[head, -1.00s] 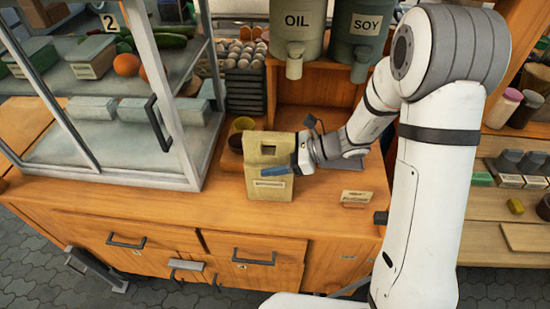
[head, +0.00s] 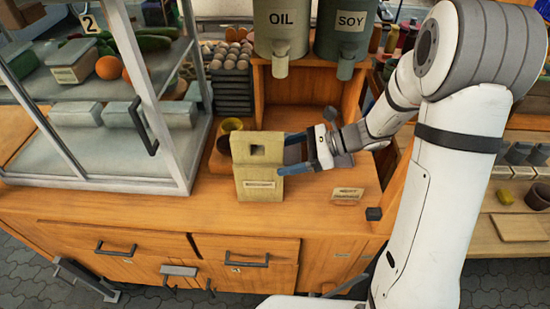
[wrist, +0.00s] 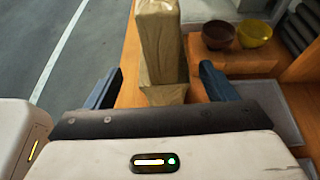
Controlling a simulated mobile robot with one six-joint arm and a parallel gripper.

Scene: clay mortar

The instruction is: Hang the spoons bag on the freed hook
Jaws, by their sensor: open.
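A tan bag (head: 262,169) with a square hole near its top and a small unreadable label stands upright on the wooden counter (head: 330,203), close to the front edge. I cannot read whether it is the spoons bag. My gripper (head: 283,153) is open at the bag's right side, its blue fingers spread one above the other in the head view. In the wrist view the bag (wrist: 160,45) shows ahead between the spread fingertips (wrist: 160,72), with no grip on it. I cannot make out the freed hook for certain in either view.
A glass display case (head: 100,110) stands left of the bag. Yellow and brown bowls (head: 231,125) sit behind it. OIL (head: 282,30) and SOY (head: 345,33) dispensers hang above. A small card (head: 347,195) stands to the right. Drawers with handles (head: 247,263) line the front.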

